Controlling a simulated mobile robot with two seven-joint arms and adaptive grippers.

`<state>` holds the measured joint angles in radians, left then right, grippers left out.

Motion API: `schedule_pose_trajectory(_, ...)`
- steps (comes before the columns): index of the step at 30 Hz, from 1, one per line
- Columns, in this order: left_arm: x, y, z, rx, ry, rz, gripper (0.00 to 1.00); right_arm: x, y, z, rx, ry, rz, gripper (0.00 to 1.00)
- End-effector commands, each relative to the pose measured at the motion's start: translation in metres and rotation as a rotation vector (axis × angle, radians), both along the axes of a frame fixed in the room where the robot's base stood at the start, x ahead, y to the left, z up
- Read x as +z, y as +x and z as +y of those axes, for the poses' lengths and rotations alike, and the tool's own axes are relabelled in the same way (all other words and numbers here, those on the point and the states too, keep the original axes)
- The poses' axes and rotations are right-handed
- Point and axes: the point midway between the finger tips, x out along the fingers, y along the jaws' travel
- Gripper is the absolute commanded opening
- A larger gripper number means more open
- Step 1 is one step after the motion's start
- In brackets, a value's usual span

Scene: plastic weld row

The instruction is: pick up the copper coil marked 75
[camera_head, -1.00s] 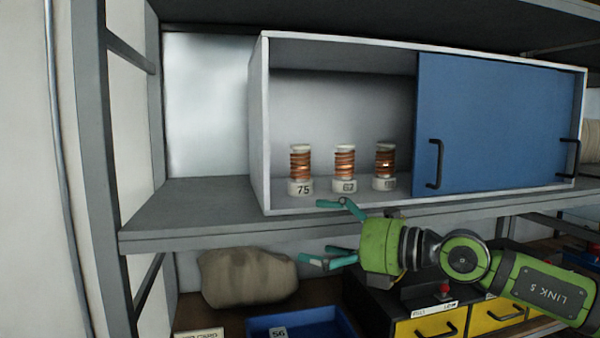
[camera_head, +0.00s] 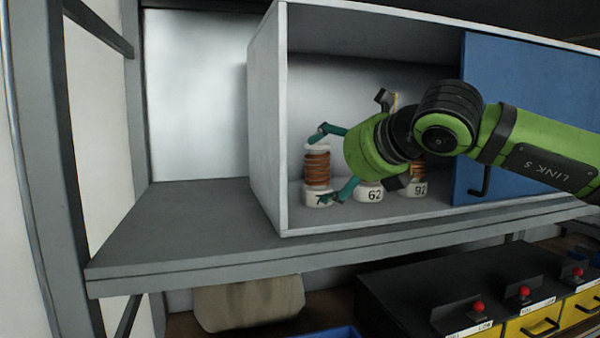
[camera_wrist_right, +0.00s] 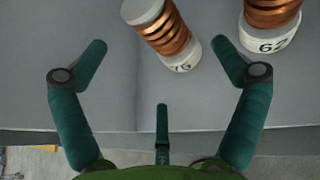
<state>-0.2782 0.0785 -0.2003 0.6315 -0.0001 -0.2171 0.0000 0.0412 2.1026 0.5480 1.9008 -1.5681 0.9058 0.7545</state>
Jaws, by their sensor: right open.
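The copper coil marked 75 (camera_head: 317,167) stands upright on a white base at the left of the open cabinet. Its label is partly hidden by a finger in the head view. My right gripper (camera_head: 323,168) is open, its teal fingers near the coil's top and base in that view. In the right wrist view the coil (camera_wrist_right: 166,32) stands just ahead of the open gripper (camera_wrist_right: 159,47), nearer the right fingertip. No contact is clear. My left gripper is not in view.
The coil marked 62 (camera_head: 369,191) stands just right, outside the right finger in the wrist view (camera_wrist_right: 270,30). The coil marked 92 (camera_head: 418,186) is further right, partly behind my arm. The cabinet's left wall (camera_head: 266,130) is close; a blue sliding door (camera_head: 480,85) covers the right.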

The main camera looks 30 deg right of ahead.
Motion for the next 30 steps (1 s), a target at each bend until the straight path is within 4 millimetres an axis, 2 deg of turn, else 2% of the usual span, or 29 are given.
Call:
schedule_pose_trajectory(5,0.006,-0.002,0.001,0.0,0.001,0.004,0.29,-0.002,0.007,0.0,0.001,0.001,0.004,0.96)
schedule_pose_trajectory(12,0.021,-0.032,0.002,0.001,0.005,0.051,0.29,-0.006,0.031,-0.002,0.001,0.002,0.005,0.96)
schedule_pose_trajectory(16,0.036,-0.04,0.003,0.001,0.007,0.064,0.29,-0.009,0.049,-0.003,0.003,0.001,0.007,0.96)
schedule_pose_trajectory(21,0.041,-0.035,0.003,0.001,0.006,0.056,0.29,-0.019,0.065,-0.003,0.0,0.002,0.004,0.96)
schedule_pose_trajectory(27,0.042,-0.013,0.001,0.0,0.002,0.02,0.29,-0.021,0.068,-0.003,0.002,0.002,-0.001,0.96)
schedule_pose_trajectory(30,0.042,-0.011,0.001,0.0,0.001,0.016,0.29,-0.021,0.068,-0.003,0.002,0.002,0.0,0.96)
